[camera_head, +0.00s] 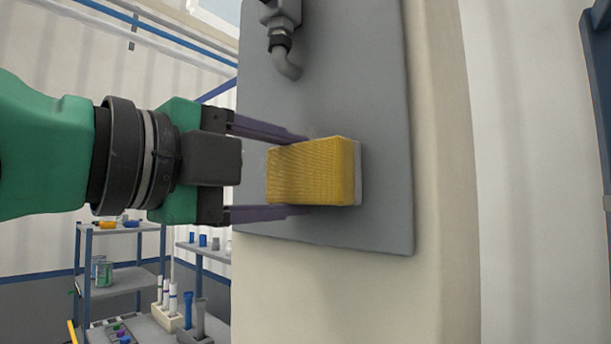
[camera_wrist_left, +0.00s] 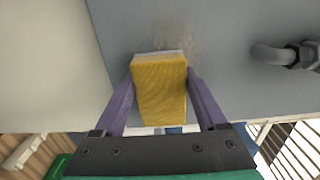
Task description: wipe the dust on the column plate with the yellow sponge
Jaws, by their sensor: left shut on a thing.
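The yellow sponge (camera_head: 312,172) with a pale pad on its far side is held between the purple fingers of my left gripper (camera_head: 268,172). It also shows in the left wrist view (camera_wrist_left: 160,88), between both fingertips. The grey column plate (camera_head: 330,225) is fixed to the cream column (camera_head: 440,200). The sponge's pale side faces the plate and looks against it or very close; I cannot tell which. A faint brownish dust patch (camera_wrist_left: 178,38) shows on the plate just beyond the sponge in the left wrist view. My right gripper is not in view.
A grey pipe fitting (camera_head: 285,50) juts from the plate's upper part, above the sponge. Shelves (camera_head: 120,280) with small items stand at the lower left. A holder with tubes (camera_head: 190,320) stands below. The plate to the sponge's right is clear.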

